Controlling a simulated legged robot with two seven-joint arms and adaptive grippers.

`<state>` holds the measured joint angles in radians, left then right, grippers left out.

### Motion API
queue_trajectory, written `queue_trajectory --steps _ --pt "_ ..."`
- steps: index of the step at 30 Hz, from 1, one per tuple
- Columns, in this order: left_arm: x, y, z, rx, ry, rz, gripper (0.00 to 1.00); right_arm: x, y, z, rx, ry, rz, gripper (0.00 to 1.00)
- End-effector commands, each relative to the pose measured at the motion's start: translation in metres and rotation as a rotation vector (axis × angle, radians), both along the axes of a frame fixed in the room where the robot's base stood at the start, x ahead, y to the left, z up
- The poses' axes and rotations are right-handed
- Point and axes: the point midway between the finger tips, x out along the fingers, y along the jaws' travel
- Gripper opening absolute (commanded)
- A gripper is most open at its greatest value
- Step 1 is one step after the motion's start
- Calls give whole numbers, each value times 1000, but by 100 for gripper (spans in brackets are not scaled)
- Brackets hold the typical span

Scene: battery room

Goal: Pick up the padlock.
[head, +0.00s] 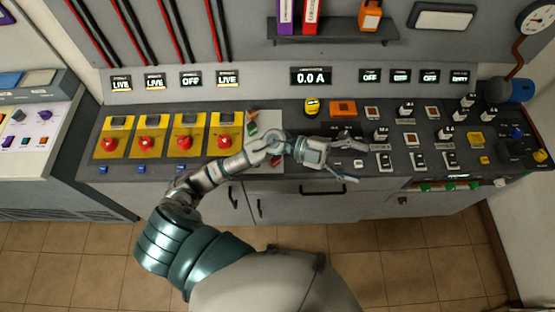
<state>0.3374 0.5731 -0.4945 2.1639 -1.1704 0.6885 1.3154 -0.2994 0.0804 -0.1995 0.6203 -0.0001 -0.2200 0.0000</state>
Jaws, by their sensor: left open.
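No padlock can be made out for certain. A small red item (277,161) lies on the light grey plate (268,118) in the middle of the console, partly beside my left forearm and too small to identify. A small yellow and black item (312,107) stands at the back of the desk, also not clearly identifiable. My left gripper (357,163) is over the front of the desk, right of the red item. Its two fingers are spread apart, pointing right, with nothing held between them. My wrist hides part of the desk. My right gripper is out of view.
Several yellow panels with red knobs (145,144) fill the console's left side. An orange box (343,108) stands behind my gripper. Switches (410,139) crowd the right side. A shelf (330,34) hangs above. The tiled floor (420,255) in front is clear.

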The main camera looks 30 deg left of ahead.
Motion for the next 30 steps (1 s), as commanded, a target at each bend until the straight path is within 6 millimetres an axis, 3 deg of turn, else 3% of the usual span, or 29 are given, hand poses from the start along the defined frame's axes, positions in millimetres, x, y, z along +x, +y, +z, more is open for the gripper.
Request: queue_trajectory --steps 2,4,7,9,12,15,20,30 --pt "-9 5 -35 284 -8 -123 71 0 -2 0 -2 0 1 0" --pt "-9 26 -73 569 29 -178 71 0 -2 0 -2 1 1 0" --pt "6 83 -114 970 132 -151 71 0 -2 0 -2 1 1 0" --pt "18 130 -126 1210 221 -74 71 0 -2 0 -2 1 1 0" --pt "31 190 -128 1464 344 66 71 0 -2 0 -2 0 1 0" --pt "37 229 -121 1612 436 182 71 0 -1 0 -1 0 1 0" --pt "38 250 -124 1687 492 249 71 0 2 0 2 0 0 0" --pt "37 252 -201 1685 494 244 71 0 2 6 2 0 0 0"
